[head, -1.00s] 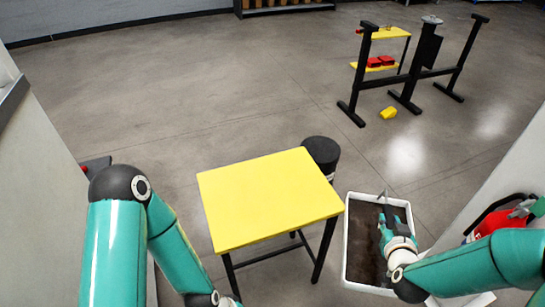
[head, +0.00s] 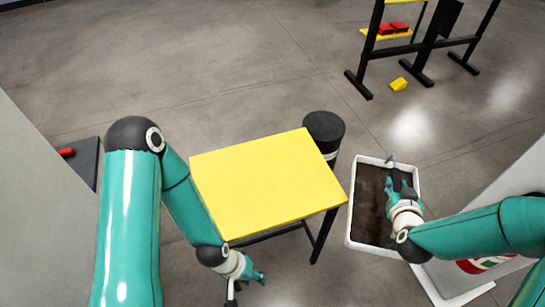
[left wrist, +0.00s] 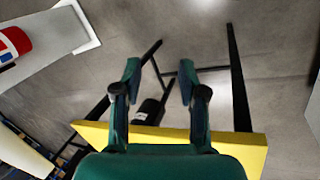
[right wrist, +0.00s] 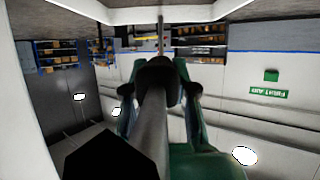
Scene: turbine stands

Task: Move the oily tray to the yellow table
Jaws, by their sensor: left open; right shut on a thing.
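The oily tray (head: 370,205) is white-walled with a dark brown inside; it is to the right of the yellow table (head: 265,180) in the head view. Its height relative to the tabletop is unclear. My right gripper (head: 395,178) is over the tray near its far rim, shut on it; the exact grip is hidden. In the right wrist view, a grey bar runs between the fingers (right wrist: 160,85). My left gripper (head: 249,286) is open and empty by the table's near side. The left wrist view shows its spread fingers (left wrist: 158,80) and the table edge (left wrist: 240,150).
A black cylinder (head: 324,132) stands behind the table's far right corner. A black stand (head: 425,50) with red parts (head: 392,28) is farther back, with a yellow piece (head: 399,84) on the floor. A pale surface (head: 500,180) borders the right. Open floor lies behind the table.

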